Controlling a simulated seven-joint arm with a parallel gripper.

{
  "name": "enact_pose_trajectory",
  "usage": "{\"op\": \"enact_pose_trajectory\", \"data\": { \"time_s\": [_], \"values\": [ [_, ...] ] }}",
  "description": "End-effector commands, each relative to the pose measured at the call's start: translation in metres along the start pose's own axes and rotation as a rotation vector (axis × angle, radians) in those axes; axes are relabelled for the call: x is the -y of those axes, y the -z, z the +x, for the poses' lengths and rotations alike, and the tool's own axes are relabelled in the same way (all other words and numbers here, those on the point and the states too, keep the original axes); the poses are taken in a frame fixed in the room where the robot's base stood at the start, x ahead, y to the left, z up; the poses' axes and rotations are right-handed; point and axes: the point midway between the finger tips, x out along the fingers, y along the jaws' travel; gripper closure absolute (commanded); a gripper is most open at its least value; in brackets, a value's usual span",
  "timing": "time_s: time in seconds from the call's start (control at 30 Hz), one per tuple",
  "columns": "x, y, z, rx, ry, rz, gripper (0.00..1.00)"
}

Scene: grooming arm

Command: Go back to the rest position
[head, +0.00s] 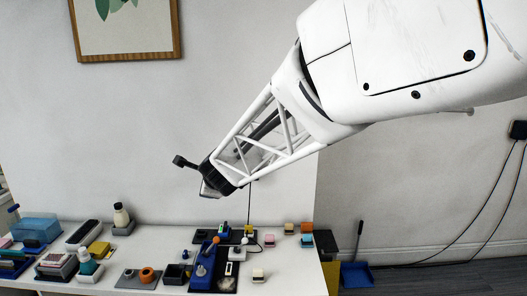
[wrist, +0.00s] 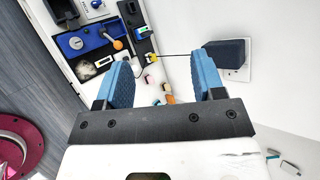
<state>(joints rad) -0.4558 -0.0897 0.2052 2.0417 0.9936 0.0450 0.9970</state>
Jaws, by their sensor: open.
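My gripper (head: 210,188) hangs in the air above the back part of the white table (head: 300,272) in the head view, with nothing in it. In the wrist view its two blue-padded fingers (wrist: 164,76) stand wide apart, with clear space between them. The arm reaches in from the upper right and slants down to the left.
Below the gripper stands a blue tray (head: 203,272) with small items; it also shows in the wrist view (wrist: 92,42). Several small coloured blocks lie right of it. Bottles and boxes crowd the table's left side. A blue dustpan (head: 356,274) stands on the floor at right.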

Motion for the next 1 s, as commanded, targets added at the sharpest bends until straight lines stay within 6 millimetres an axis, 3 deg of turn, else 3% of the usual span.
{"op": "enact_pose_trajectory", "data": {
  "time_s": [0.17,0.47,1.0],
  "values": [
    [-0.008,0.033,-0.051,0.017,-0.056,-0.212,0.38],
    [-0.042,0.087,-0.133,0.036,-0.180,-0.573,0.38],
    [-0.145,0.183,-0.278,0.067,-0.508,-1.154,0.38]
  ]
}}
